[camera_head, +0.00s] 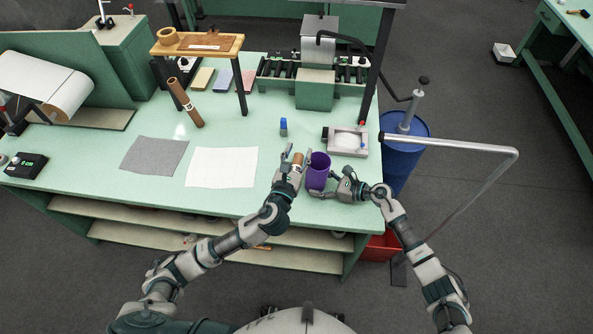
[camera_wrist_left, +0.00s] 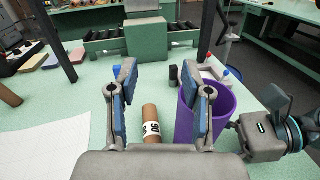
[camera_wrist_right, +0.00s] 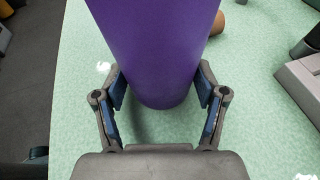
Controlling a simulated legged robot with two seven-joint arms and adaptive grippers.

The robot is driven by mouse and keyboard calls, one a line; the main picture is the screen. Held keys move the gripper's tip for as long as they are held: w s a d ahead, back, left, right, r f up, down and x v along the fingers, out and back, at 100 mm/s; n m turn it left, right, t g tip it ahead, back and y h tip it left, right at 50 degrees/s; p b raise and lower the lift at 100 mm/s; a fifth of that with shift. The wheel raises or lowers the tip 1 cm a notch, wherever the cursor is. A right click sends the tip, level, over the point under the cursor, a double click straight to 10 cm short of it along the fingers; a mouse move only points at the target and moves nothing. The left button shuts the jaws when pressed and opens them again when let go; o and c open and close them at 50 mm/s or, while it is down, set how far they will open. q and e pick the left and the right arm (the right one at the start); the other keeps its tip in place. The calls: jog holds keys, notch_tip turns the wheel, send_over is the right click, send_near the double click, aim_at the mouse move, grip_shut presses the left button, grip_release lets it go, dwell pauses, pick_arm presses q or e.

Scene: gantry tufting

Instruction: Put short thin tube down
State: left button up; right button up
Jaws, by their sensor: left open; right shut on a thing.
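The short thin tube (camera_wrist_left: 150,128) is brown cardboard with a white printed label. It is on the table between the spread fingers of my left gripper (camera_wrist_left: 164,100), with gaps on both sides. In the head view the tube (camera_head: 297,160) shows just left of the purple cup (camera_head: 318,172); part of it is hidden by my left gripper (camera_head: 291,163). I cannot tell if it stands or lies. My left gripper is open and empty. My right gripper (camera_wrist_right: 161,92) is shut on the purple cup (camera_wrist_right: 150,45), a finger on each side. The tube's end (camera_wrist_right: 217,23) shows behind the cup.
A longer brown tube (camera_head: 186,103) lies by the small wooden stand (camera_head: 196,45). Grey (camera_head: 154,156) and white (camera_head: 221,167) sheets lie to the left. A blue drum (camera_head: 403,155) stands right of the table.

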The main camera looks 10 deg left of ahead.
pick_arm(q)
notch_tip(320, 180, down, 5)
jog(key=s+a+n+g+y, duration=0.2)
jog(key=g, duration=0.2)
send_near(297, 171)
jog(key=shift+n+g+y, duration=0.3)
jog(key=shift+y, duration=0.1)
jog(key=x, duration=0.4)
jog(key=shift+w+d+r, duration=0.15)
jog(key=shift+w+d, duration=0.1)
jog(key=shift+d, duration=0.15)
jog(key=shift+w+a+f, duration=0.25)
jog(key=shift+w+f, duration=0.05)
jog(key=shift+w, duration=0.3)
jog(key=w+f, duration=0.1)
jog(key=w, duration=0.1)
jog(key=w+a+f, duration=0.1)
jog(key=shift+w+f, duration=0.2)
jog(key=shift+w, duration=0.2)
jog(key=shift+w+d, duration=0.2)
jog(key=shift+d, duration=0.35)
jog(key=shift+s+d, duration=0.1)
jog(key=shift+d, duration=0.05)
jog(key=c, duration=0.8)
jog(key=shift+a, duration=0.4)
grip_shut()
notch_tip(297, 171, up, 18)
jog(key=shift+d, duration=0.15)
